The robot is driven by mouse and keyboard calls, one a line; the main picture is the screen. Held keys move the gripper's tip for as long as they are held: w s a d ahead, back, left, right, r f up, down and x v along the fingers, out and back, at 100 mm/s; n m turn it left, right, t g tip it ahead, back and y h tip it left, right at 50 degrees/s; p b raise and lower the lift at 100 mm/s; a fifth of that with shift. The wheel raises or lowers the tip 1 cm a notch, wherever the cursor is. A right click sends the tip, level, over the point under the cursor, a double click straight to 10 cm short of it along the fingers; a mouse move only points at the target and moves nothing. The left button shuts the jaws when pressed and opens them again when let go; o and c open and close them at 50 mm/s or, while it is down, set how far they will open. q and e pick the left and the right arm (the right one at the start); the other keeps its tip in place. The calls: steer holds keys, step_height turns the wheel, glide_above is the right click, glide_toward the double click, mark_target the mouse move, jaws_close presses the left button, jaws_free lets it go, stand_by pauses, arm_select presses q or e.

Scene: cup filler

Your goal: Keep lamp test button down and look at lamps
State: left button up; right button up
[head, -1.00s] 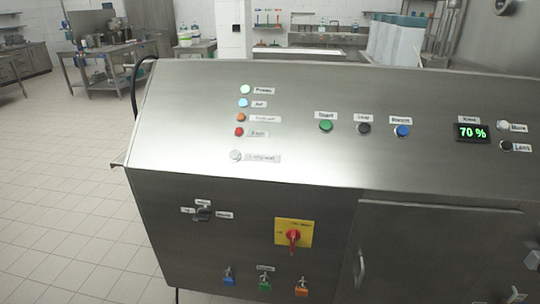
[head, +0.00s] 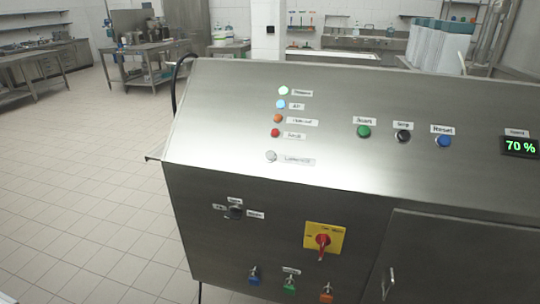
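The lamp test button (head: 271,156) is a pale round button low on the left of the sloped steel panel, with a label to its right. Above it stands a column of lamps: a whitish-green lamp (head: 283,91) that looks lit, a light blue lamp (head: 281,104) that looks lit, an orange lamp (head: 278,118) and a red lamp (head: 275,133). The orange and red ones look dimmer. Nothing touches the lamp test button. Neither of my grippers is in the head view.
Green start (head: 363,131), black stop (head: 403,136) and blue reset (head: 444,140) buttons sit to the right, with a display (head: 520,147) reading 70 %. A red-on-yellow rotary switch (head: 323,241) is on the front face. Open tiled floor (head: 90,190) lies left of the cabinet.

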arm_select(q)
steer(key=shift+c, duration=0.4)
steer(key=shift+s, duration=0.1)
jaws_close()
stand_by(1.4)
